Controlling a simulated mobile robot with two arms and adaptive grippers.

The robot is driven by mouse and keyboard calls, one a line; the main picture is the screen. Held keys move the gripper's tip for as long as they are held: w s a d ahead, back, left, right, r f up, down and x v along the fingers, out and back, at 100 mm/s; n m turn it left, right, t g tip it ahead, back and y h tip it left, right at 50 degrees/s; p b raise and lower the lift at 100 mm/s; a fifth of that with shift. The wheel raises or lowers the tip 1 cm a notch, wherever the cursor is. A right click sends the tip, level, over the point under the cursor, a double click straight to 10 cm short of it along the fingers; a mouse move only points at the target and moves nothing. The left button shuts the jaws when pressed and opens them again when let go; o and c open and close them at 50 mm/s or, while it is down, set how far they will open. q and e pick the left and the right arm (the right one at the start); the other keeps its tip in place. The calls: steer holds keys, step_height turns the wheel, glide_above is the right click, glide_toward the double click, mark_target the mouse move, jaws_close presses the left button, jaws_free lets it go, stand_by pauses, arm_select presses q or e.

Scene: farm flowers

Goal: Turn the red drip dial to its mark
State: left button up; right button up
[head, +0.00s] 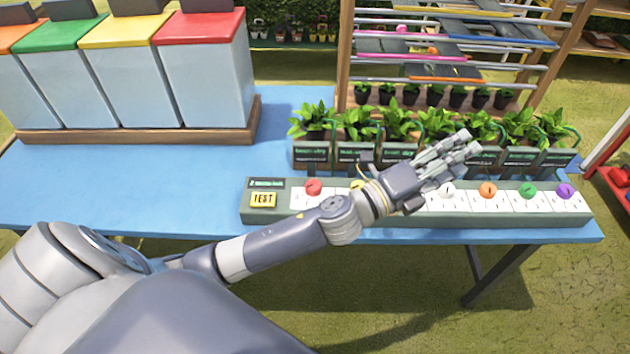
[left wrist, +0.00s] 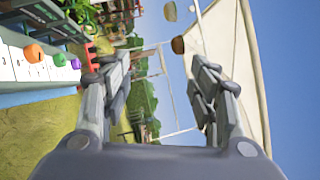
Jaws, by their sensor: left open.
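The red drip dial (head: 313,187) sits at the left of the row of dials on the long grey-green panel (head: 262,215), beside the yellow TEST button (head: 263,200). Its pointer and mark are too small to read. My left gripper (head: 466,146) is open and empty above the panel's right half, well to the right of the red dial. My left forearm passes in front of the panel, close to the red dial in the picture. In the left wrist view the open fingers (left wrist: 160,95) point away from the panel, with nothing between them. My right gripper is not in view.
Orange (head: 488,190), green (head: 528,189) and purple (head: 566,191) dials line the panel's right part; a yellow one is partly hidden. Potted plants (head: 397,125) stand behind it. Bins with coloured lids (head: 205,70) stand at the left. The blue table (head: 200,190) is clear in front of them.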

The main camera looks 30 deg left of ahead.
arm_select(q)
steer(key=s+d+r+m+g+h, duration=0.2)
steer(key=d+m+g+h, duration=0.4)
steer(key=m, duration=0.6)
steer(key=m+g+y, duration=1.2)
steer(key=m+y, duration=0.5)
steer(key=m, duration=0.4)
glide_above(314, 185)
step_height(314, 185, down, 14)
steer(key=shift+t, duration=0.3)
step_height(314, 185, down, 10)
steer(key=shift+r+p, duration=0.15)
steer(key=shift+p, duration=0.7)
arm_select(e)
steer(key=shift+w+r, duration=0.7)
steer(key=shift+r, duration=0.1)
arm_select(q)
steer(key=shift+c, duration=0.5)
